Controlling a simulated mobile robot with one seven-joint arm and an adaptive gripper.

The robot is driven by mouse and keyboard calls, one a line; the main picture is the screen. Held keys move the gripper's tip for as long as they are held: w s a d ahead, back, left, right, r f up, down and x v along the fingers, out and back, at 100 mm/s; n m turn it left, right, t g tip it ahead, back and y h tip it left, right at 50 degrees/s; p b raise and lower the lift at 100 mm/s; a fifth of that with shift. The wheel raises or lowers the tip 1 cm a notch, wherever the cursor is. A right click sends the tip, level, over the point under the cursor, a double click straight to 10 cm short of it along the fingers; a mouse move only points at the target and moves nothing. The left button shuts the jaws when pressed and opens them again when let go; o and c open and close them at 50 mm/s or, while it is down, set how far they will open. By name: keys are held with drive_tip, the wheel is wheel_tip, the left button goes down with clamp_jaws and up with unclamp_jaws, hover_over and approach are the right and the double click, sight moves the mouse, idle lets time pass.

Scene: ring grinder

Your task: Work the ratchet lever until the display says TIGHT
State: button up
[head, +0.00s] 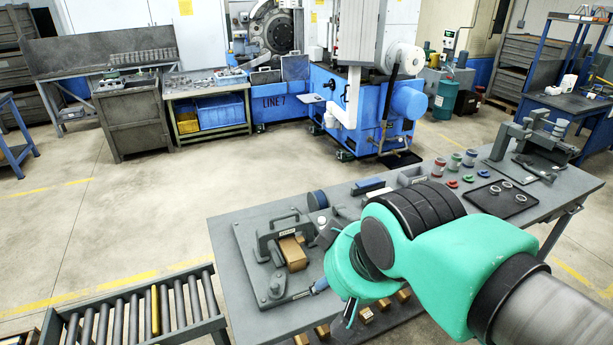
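A grey clamp fixture (268,250) sits at the left end of the workbench, on a grey base plate. A brass-brown block (292,253) stands in it under a dark arched frame (279,228). A small bar with a blue grip (320,286) lies at the plate's right edge; it may be the ratchet lever, but my arm partly covers that area. A small pale label or screen shows on the frame, with text too small to read. My gripper (349,313) is mostly hidden behind my teal wrist, right of the fixture; its opening cannot be seen.
The grey workbench (232,268) also holds a blue spool (317,200), several coloured spools and caps, a black tray (501,199) with rings, and another grey device (530,140) at the far right. Several brown blocks sit below. A roller conveyor (63,318) stands left. Floor behind is open.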

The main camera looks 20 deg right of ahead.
drive_tip(key=shift+w+r, duration=0.2)
clamp_jaws()
drive_tip(key=w+d+r+n+g+p, duration=0.1)
drive_tip(key=w+d+r+n+p, duration=0.2)
drive_tip(key=w, duration=0.4)
drive_tip(key=w+d+r+n+g+p, duration=0.1)
drive_tip(key=w+d+r+n, duration=0.1)
drive_tip(key=w+r, duration=0.35)
drive_tip(key=w+d+f+n+g+p, duration=0.15)
drive_tip(key=w+d, duration=0.25)
drive_tip(key=w, duration=0.4)
drive_tip(key=w+d+n+g+p, duration=0.1)
drive_tip(key=w+d+n+p, duration=0.25)
drive_tip(key=w, duration=0.45)
drive_tip(key=w+d+f+n+g+p, duration=0.4)
drive_tip(key=w+d+f+n+p, duration=0.3)
drive_tip(key=w+d+f, duration=1)
drive_tip(key=shift+w+d+f+n, duration=0.35)
drive_tip(key=shift+d+f+n, duration=0.15)
drive_tip(key=shift+d+f, duration=0.95)
drive_tip(key=shift+a+f, duration=0.1)
